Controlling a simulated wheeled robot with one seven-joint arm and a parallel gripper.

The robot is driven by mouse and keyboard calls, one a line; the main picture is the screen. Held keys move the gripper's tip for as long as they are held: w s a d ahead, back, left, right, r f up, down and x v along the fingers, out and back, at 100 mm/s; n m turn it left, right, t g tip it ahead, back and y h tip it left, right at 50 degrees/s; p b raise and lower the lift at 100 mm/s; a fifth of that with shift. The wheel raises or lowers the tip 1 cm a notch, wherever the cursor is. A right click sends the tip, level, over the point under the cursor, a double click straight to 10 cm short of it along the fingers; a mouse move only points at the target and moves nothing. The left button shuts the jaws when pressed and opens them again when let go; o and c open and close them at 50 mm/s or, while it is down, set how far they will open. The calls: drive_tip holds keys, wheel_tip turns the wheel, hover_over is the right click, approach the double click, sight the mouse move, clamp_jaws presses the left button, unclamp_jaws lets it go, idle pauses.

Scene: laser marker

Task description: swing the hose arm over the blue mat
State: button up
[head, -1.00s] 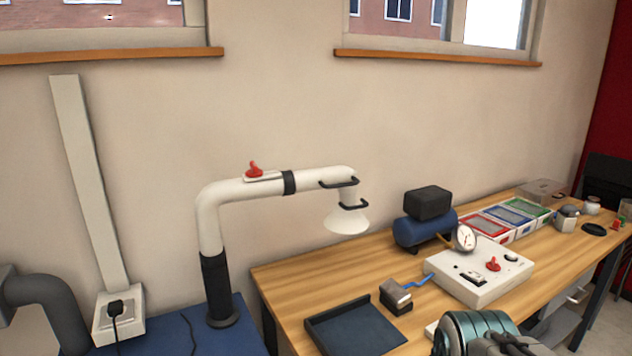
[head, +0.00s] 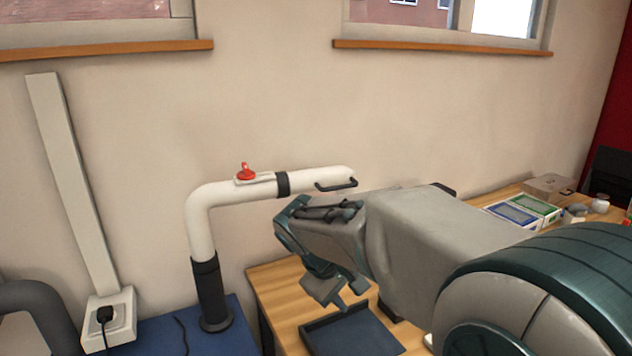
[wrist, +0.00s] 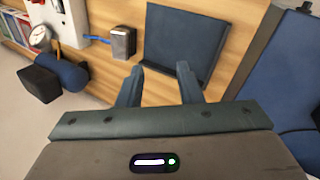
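The hose arm (head: 235,190) is a white bent pipe on a black upright base, with a red knob on top and a black handle (head: 337,184) near its right end. Its white cone is hidden behind my arm in the head view. A dark blue, tray-like mat (head: 352,334) lies on the wooden bench, also seen in the wrist view (wrist: 187,40). My gripper (head: 338,298) is below and right of the pipe in the head view, apart from the visible handle. In the wrist view my gripper (wrist: 160,67) has its fingers apart with nothing between them.
The blue surface (head: 160,335) under the hose base is left of the bench. In the wrist view, a small grey block (wrist: 123,42), a blue compressor (wrist: 72,75) and a gauge (wrist: 40,37) stand on the bench beside the mat. A wall (head: 280,110) is behind.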

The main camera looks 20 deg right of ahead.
drive_tip(key=w+r+n+t+h+p, duration=0.25)
drive_tip(key=w+r+h, duration=0.3)
drive_tip(key=w, duration=0.65)
drive_tip(key=n+t+h, duration=0.2)
drive_tip(key=n+h, duration=0.2)
approach(332, 188)
drive_tip(key=p+x, duration=0.4)
drive_tip(key=x, duration=0.8)
drive_tip(key=shift+a, duration=0.1)
clamp_jaws()
